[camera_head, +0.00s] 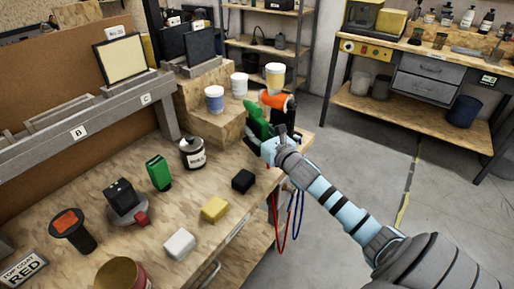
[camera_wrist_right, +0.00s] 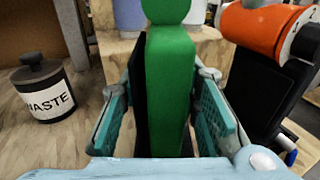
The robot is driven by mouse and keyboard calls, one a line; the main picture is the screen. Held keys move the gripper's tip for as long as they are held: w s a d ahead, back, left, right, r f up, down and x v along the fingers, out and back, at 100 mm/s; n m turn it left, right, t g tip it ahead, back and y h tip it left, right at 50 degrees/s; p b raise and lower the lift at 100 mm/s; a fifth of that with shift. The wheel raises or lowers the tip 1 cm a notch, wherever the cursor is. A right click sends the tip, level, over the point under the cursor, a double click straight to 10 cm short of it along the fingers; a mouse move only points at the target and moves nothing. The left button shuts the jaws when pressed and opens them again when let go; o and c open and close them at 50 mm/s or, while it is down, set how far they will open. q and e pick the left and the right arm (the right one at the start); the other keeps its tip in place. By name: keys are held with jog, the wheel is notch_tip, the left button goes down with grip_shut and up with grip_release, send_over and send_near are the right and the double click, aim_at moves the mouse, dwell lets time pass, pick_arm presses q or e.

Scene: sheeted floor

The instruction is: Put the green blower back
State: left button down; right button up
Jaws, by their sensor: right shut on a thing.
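The green blower (camera_head: 258,121) is in my right gripper (camera_head: 266,139), above the right end of the workbench (camera_head: 215,165). In the right wrist view the green blower (camera_wrist_right: 170,85) stands upright between the two teal finger pads of the right gripper (camera_wrist_right: 178,110), which is shut on it. Its lower end is hidden by the gripper, so I cannot tell whether it touches anything. An orange and black tool (camera_head: 276,99) is just behind it; in the wrist view this tool (camera_wrist_right: 262,30) is at its right. My left gripper is not in view.
A jar marked waste (camera_head: 193,153) stands left of the gripper. A wooden step (camera_head: 212,118) bears several cups. A green and black item (camera_head: 159,173), a black block (camera_head: 243,181), a yellow block (camera_head: 215,209) and a white block (camera_head: 180,244) are on the bench.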

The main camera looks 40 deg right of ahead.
notch_tip(320, 180, down, 4)
jog(key=shift+s+f+b, duration=0.1)
jog(key=shift+b, duration=0.7)
jog(key=o, duration=0.7)
jog(key=s, duration=0.4)
jog(key=s+a, duration=0.1)
jog(key=s, duration=0.3)
jog(key=s+b, duration=0.1)
jog(key=s, duration=0.3)
jog(key=shift+a+r, duration=0.25)
